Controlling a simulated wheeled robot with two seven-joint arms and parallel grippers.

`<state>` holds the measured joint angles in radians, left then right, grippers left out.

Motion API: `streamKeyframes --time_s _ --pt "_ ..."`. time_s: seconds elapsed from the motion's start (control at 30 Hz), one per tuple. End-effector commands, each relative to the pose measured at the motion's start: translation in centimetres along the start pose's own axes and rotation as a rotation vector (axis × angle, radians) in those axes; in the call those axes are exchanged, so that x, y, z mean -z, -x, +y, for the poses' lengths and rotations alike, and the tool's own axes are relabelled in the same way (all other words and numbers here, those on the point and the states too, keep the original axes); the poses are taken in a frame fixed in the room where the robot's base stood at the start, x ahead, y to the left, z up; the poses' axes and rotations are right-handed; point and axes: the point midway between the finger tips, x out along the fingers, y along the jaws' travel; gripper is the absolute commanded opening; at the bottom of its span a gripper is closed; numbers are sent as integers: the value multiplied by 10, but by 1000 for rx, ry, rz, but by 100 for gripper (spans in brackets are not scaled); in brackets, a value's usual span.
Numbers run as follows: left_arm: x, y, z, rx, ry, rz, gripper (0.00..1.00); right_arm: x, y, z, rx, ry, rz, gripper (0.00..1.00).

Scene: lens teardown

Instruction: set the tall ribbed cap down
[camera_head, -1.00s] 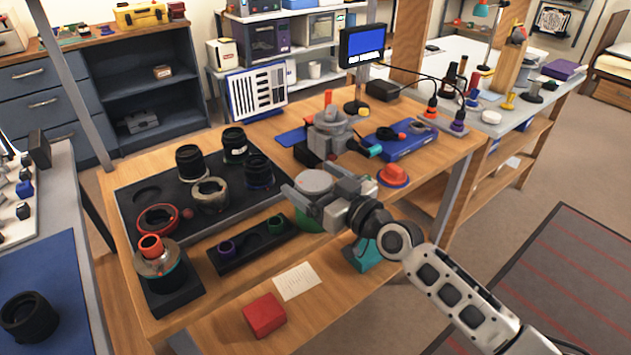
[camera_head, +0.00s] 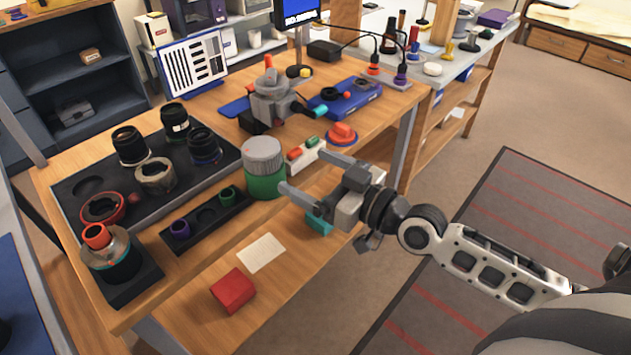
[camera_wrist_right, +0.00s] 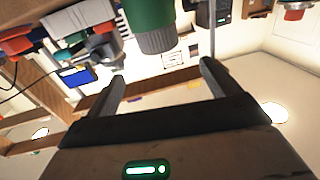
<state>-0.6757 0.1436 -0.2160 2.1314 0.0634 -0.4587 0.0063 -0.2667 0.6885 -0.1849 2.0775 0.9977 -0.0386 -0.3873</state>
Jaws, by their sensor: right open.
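The tall ribbed cap (camera_head: 263,152) is grey and sits upright on top of a green cylindrical body (camera_head: 266,184) near the right front edge of the bench. In the right wrist view the grey ribbed cap (camera_wrist_right: 157,40) shows upside down beyond the fingers, with the green body (camera_wrist_right: 146,14) at the top edge. My right gripper (camera_head: 304,172) is open and empty, just right of the cap and apart from it. In the wrist view there is clear space between its two fingers (camera_wrist_right: 163,75). My left gripper is not in view.
A small rack with red and green pieces (camera_head: 306,154) stands close behind the gripper. A red button on a blue base (camera_head: 342,134) is farther back. A black tray (camera_head: 227,162) with several lens parts lies left. The floor right of the bench is open.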

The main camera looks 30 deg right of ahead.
Motion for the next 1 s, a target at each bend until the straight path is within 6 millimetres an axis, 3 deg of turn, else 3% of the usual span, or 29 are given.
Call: streamKeyframes --time_s 0.07,0.3,0.43,0.6,1.0 --pt "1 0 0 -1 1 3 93 -17 7 -12 1 -20 -37 88" --pt "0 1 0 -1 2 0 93 -121 52 -86 -69 -105 -343 88" --pt "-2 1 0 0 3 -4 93 -157 79 -112 -143 -135 -497 88" --pt "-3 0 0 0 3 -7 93 -174 94 -122 -192 -143 -579 88" --pt "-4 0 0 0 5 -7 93 -174 94 -121 -191 -138 -580 88"
